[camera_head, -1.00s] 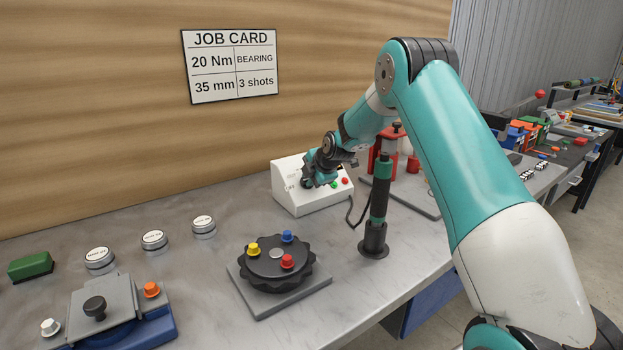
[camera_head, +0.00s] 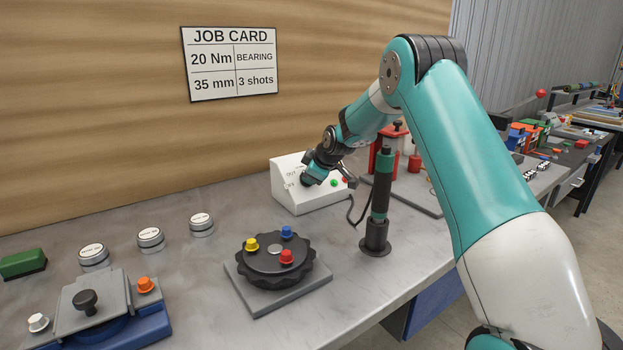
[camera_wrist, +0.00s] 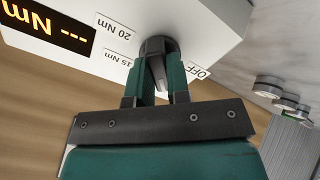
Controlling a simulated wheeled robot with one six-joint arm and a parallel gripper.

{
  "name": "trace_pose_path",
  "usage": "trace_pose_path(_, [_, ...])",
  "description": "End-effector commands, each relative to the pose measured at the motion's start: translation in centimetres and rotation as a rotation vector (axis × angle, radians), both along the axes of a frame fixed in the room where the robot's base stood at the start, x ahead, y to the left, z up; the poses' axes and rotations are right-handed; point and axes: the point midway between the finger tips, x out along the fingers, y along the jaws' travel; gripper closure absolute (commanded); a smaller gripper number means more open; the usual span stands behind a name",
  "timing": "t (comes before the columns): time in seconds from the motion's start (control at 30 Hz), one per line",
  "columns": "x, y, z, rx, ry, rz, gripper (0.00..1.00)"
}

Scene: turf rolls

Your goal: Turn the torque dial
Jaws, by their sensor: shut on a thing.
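The torque dial (camera_wrist: 155,50) is a dark knob on a white control box (camera_head: 291,200) at the back of the bench. In the wrist view labels reading OFF, 15 Nm and 20 Nm surround the dial, and the box display (camera_wrist: 45,25) shows dashes and Nm in orange. My gripper (camera_wrist: 158,80) is shut on the dial, one green finger on each side. The dial's pointer lies between the fingers and is partly hidden. In the head view my gripper (camera_head: 311,178) covers the dial.
A job card (camera_head: 230,65) on the wall reads 20 Nm, bearing, 35 mm, 3 shots. A green and black upright tool (camera_head: 380,200) stands right of the box. A black turntable (camera_head: 274,262) with coloured knobs and several silver round pieces (camera_head: 151,238) are on the bench.

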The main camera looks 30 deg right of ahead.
Motion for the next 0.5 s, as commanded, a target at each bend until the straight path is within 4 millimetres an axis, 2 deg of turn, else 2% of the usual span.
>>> trace_pose_path(0.5, [0.0,-0.05,0.04,0.326,0.011,-0.364,1.0])
